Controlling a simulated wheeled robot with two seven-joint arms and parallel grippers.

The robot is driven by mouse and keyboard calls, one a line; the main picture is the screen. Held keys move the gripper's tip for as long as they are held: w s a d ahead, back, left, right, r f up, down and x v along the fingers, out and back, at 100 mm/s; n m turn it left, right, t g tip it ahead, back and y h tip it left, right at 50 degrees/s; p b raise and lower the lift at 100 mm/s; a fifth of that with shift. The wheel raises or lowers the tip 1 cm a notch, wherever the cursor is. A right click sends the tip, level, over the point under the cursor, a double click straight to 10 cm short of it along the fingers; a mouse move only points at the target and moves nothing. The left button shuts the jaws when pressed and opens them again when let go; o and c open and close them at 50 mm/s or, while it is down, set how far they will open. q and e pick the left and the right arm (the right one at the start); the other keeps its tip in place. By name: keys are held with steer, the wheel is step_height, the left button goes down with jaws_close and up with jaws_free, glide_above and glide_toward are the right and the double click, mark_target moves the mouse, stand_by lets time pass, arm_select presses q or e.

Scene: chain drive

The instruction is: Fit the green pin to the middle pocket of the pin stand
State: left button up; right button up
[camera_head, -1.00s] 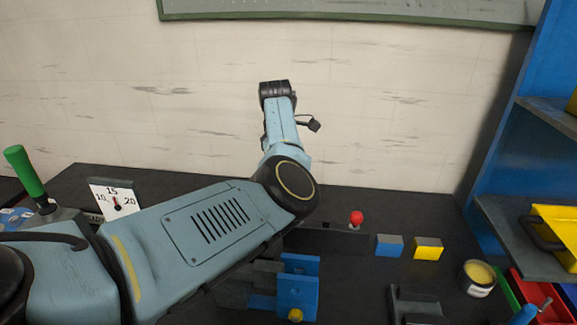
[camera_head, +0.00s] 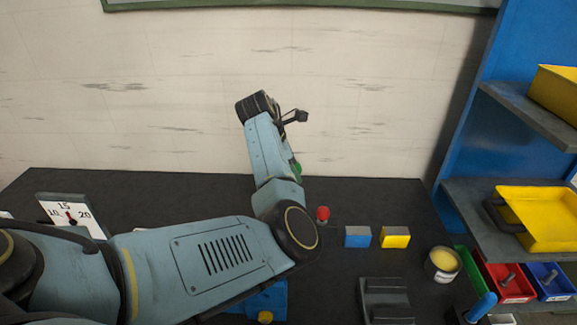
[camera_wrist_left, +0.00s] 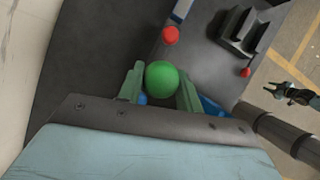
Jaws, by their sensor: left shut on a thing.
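The green pin shows its round green head (camera_wrist_left: 162,78) in the left wrist view, between the two green fingers of my left gripper (camera_wrist_left: 161,88), which is shut on it. The pin's lower part is hidden under its head. In the head view my own arm covers most of the gripper; a bit of green (camera_head: 295,168) shows beside the wrist. A red round knob (camera_head: 322,214) stands just right of my arm; it also shows ahead of the fingers in the left wrist view (camera_wrist_left: 171,34). The pin stand and its middle pocket cannot be made out clearly. A dark, teal-tipped shape that may be my right gripper (camera_wrist_left: 290,93) is small in the left wrist view.
A blue block (camera_head: 357,237) and a yellow block (camera_head: 395,237) stand right of the knob. A grey stepped block (camera_head: 387,300), a yellow-topped can (camera_head: 443,262) and coloured bins (camera_head: 508,283) are nearby. A blue fixture (camera_head: 266,300) is partly under my arm.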

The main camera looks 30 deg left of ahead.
arm_select(q)
steer(key=shift+w, duration=0.1)
arm_select(e)
steer(key=shift+s, duration=0.4)
